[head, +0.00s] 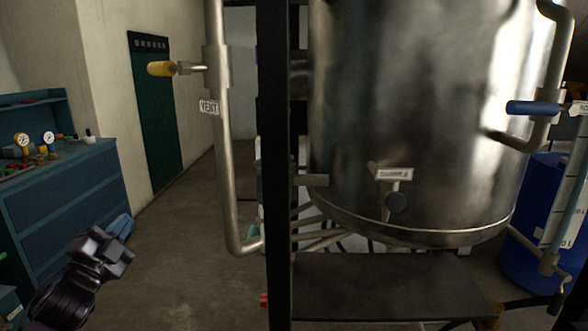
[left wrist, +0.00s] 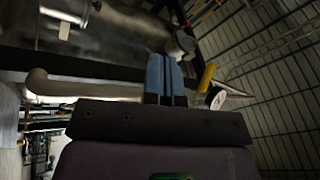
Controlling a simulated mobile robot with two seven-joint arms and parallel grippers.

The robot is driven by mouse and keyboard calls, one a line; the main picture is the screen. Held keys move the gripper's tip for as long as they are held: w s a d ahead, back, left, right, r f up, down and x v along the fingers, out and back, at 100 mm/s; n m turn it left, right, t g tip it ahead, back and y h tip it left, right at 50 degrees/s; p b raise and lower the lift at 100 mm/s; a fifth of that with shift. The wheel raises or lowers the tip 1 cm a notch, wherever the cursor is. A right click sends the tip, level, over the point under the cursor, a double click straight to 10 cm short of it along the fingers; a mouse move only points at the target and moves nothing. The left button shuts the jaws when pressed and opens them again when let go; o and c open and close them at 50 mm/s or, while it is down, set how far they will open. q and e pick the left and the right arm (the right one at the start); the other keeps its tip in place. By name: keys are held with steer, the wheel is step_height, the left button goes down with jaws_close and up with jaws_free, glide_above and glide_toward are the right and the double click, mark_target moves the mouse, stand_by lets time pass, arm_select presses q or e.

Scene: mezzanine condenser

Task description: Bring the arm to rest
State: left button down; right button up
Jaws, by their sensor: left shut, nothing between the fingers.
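My left gripper (head: 120,228) is low at the left of the head view, in front of the blue workbench and left of the vessel's pipework. It holds nothing and appears clear of the things around it. In the left wrist view its two blue fingers (left wrist: 164,76) are together, with no object between them. My right gripper is in neither view.
A large steel vessel (head: 430,110) stands behind a black post (head: 276,150). A blue workbench (head: 75,200) stands at left. Open floor (head: 185,235) lies between.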

arm_select(q)
steer(key=s+d+f+n+g+y, duration=0.1)
steer(key=s+f+n+g, duration=0.2)
steer(key=f, duration=0.4)
steer(key=s+d+f+n+g+y+p, duration=0.1)
steer(key=s+f+n, duration=0.2)
steer(key=s+f, duration=0.35)
steer(key=s+d+f+n+g+y, duration=0.15)
steer(key=s+f+n, duration=0.25)
steer(key=f, duration=0.4)
steer(key=s+d+f+n+g+p, duration=0.1)
steer(key=s+f+n+g, duration=0.1)
steer(key=s+f, duration=0.4)
steer(key=s+d+f+n+g+p, duration=0.1)
steer(key=s+f, duration=0.6)
steer(key=s, duration=0.7)
steer(key=shift+s+d+n+g, duration=0.4)
steer(key=shift+d+g, duration=0.1)
steer(key=shift+g, duration=0.55)
steer(key=shift+w, duration=0.1)
